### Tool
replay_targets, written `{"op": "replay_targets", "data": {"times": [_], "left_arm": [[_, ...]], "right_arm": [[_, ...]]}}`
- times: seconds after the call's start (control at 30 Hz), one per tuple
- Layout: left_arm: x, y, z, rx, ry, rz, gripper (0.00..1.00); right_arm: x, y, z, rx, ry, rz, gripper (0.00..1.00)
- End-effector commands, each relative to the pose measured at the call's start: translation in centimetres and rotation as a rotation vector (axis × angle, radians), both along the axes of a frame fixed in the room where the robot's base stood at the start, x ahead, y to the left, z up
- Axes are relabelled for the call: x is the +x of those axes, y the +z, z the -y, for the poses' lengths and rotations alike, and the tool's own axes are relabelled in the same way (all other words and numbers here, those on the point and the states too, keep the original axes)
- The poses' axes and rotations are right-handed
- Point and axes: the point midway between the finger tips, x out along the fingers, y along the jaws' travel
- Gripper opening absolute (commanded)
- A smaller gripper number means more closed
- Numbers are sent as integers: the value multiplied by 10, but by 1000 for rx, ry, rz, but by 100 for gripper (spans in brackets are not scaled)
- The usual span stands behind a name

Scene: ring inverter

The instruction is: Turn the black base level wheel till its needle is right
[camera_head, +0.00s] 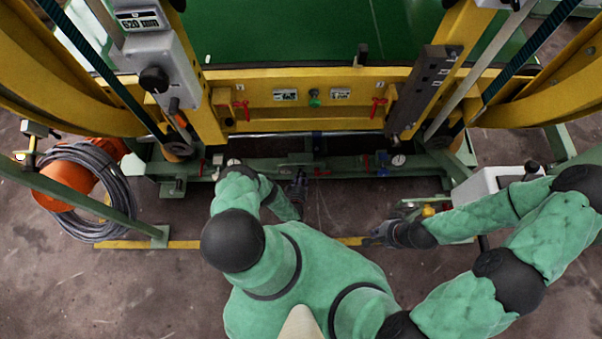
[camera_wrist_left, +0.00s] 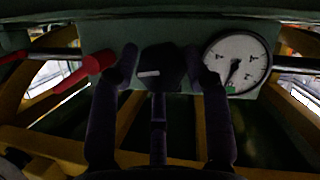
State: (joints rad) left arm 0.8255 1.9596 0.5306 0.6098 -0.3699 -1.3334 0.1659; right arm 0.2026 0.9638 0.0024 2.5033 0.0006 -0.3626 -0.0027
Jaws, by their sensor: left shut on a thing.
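The black base level wheel (camera_wrist_left: 160,66) is between the fingers of my left gripper (camera_wrist_left: 163,72) in the left wrist view. It has a short white mark on its face. The gripper is shut on it from both sides. Right of the wheel is a round white dial (camera_wrist_left: 237,62); its dark needle points down, slightly left, near a small green mark at the bottom. In the head view my left gripper (camera_head: 298,188) is at the green base beam, and the wheel is hard to make out there. My right gripper (camera_head: 378,238) is apart from the beam, its fingers too small to read.
A red-handled lever (camera_wrist_left: 86,70) is left of the wheel. The green base beam (camera_head: 345,164) runs below the yellow frame (camera_head: 330,112). A coiled grey cable (camera_head: 95,190) hangs at the left, and a white box (camera_head: 487,183) stands at the right.

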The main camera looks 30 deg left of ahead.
Motion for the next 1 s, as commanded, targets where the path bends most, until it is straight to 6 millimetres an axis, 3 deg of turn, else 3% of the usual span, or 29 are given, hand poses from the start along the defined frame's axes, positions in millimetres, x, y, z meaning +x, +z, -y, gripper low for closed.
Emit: {"op": "replay_targets", "data": {"times": [0.03, 0.1, 0.13, 0.2, 0.73, 1.0], "left_arm": [[-9, -9, 4, -18, 9, -27, 15], [-9, -9, 4, -17, 9, -27, 15], [-9, -9, 4, -17, 9, -27, 50], [-9, -8, 4, -17, 9, -26, 67], [-3, 0, 1, -6, 3, -13, 67], [-2, 22, 1, -5, 1, -12, 67]], "right_arm": [[0, -1, 0, 0, 0, 0, 0], [0, -1, 0, 0, 0, 0, 0], [0, -1, 0, 0, 0, 0, 0], [0, -1, 0, 0, 0, 0, 0], [0, 0, 0, 0, 0, 0, 0], [0, 0, 0, 0, 0, 0, 0]]}}
